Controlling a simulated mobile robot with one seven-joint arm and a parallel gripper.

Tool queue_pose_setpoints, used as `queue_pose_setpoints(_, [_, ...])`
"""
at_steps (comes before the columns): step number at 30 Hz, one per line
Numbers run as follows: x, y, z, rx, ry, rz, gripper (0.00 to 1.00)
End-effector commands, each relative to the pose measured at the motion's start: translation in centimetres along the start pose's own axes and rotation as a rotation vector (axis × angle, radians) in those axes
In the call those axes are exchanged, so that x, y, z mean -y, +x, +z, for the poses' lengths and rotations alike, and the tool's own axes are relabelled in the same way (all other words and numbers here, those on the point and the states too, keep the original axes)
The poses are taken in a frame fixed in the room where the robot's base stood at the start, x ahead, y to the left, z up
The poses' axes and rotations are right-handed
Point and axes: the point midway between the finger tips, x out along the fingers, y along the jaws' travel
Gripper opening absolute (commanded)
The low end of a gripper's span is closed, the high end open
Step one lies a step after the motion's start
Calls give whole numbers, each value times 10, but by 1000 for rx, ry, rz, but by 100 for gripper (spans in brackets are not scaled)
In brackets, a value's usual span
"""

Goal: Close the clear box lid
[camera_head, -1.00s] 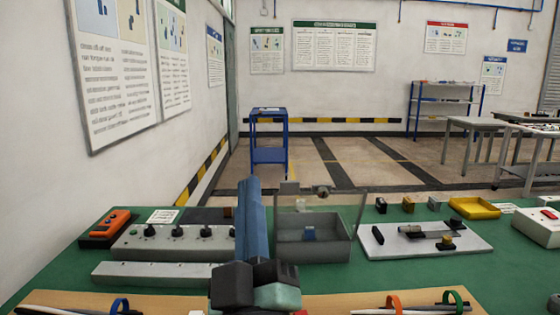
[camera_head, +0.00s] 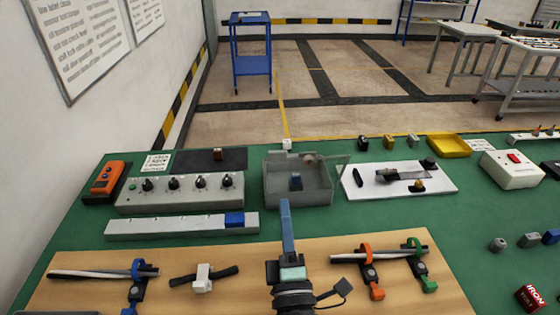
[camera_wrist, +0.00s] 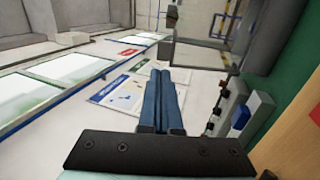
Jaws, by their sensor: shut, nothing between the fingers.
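The grey clear-sided box (camera_head: 298,198) stands on the green table, just left of the white plate. Its see-through lid (camera_head: 338,160) is raised at the back of the box, so the top is open; its exact tilt is hard to tell. A small blue item (camera_head: 296,181) lies inside the box. My gripper (camera_head: 284,203), with long blue fingers, is in front of the box, apart from the lid. In the wrist view its fingers (camera_wrist: 167,75) are together with nothing between them, and part of the box (camera_wrist: 205,60) seems to show beyond them.
Left of the box are a grey knob panel (camera_head: 180,196) and a grey rail (camera_head: 165,228) with a blue block (camera_head: 234,220). A white plate (camera_head: 425,188) with parts is at the right. Cables and clamps lie on the wooden board (camera_head: 215,290) in front.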

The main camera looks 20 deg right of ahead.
Motion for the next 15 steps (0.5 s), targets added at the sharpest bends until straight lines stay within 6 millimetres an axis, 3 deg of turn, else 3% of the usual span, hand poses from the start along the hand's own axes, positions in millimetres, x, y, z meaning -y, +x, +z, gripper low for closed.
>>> queue_pose_setpoints(6, [-4,44,0,1,2,3,0])
queue_pose_setpoints(15, [-3,90,0,0,3,2,0])
